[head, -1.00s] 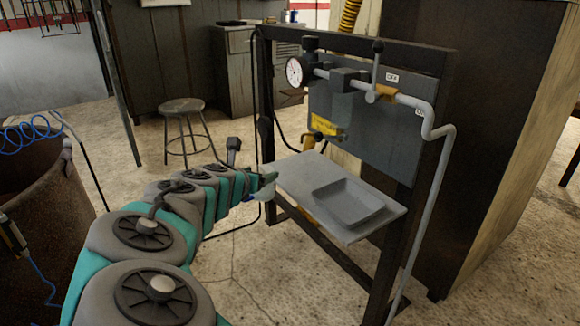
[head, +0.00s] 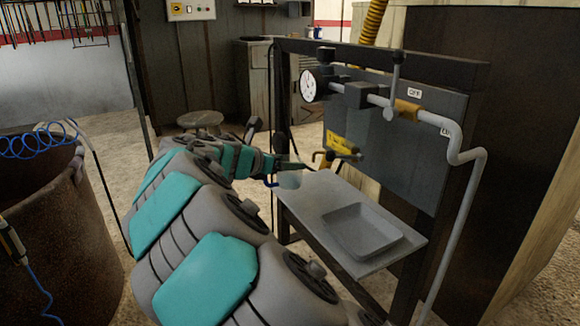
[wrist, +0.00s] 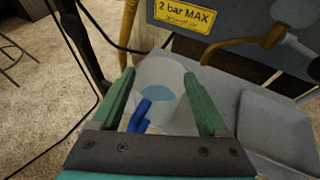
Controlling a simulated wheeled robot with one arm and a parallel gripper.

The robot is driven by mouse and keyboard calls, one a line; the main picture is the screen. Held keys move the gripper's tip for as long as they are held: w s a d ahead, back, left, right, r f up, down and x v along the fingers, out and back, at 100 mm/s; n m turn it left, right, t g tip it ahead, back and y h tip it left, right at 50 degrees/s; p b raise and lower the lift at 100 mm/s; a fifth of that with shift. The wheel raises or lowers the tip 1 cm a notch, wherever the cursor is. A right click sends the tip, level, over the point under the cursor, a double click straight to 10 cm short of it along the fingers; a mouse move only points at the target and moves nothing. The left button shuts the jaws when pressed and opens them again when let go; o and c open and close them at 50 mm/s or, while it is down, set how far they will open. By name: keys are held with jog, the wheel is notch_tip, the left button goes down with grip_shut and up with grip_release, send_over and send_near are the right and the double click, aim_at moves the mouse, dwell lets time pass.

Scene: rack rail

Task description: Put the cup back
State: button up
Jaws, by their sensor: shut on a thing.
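The cup (wrist: 160,88) is pale and translucent, with a blue handle and a bluish patch inside that looks like liquid. In the wrist view it sits between the two green fingers of my gripper (wrist: 160,85), which is shut on it, handle toward my wrist. In the head view the cup (head: 290,180) is small and partly hidden by my gripper (head: 292,166). It looks upright, at the left back corner of the grey shelf (head: 312,205). I cannot tell whether its base touches the shelf.
A shallow grey tray (head: 362,232) takes up the shelf's right front part. Behind stands a panel with a gauge (head: 309,85), pipes and a yellow-handled tap (head: 342,147). A rusty drum (head: 60,240) is at left, a stool (head: 200,120) behind. The shelf's middle is clear.

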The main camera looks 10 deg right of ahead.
jog(key=w+f, duration=0.1)
jog(key=w, duration=0.1)
jog(key=w+d+f, duration=0.1)
jog(key=w, duration=0.1)
jog(key=w+d+f, duration=0.1)
jog(key=f, duration=0.1)
jog(key=shift+w+f, duration=0.1)
jog(key=shift+w, duration=0.3)
jog(key=o, duration=1.5)
jog(key=shift+c, duration=0.2)
jog(key=v, duration=1.2)
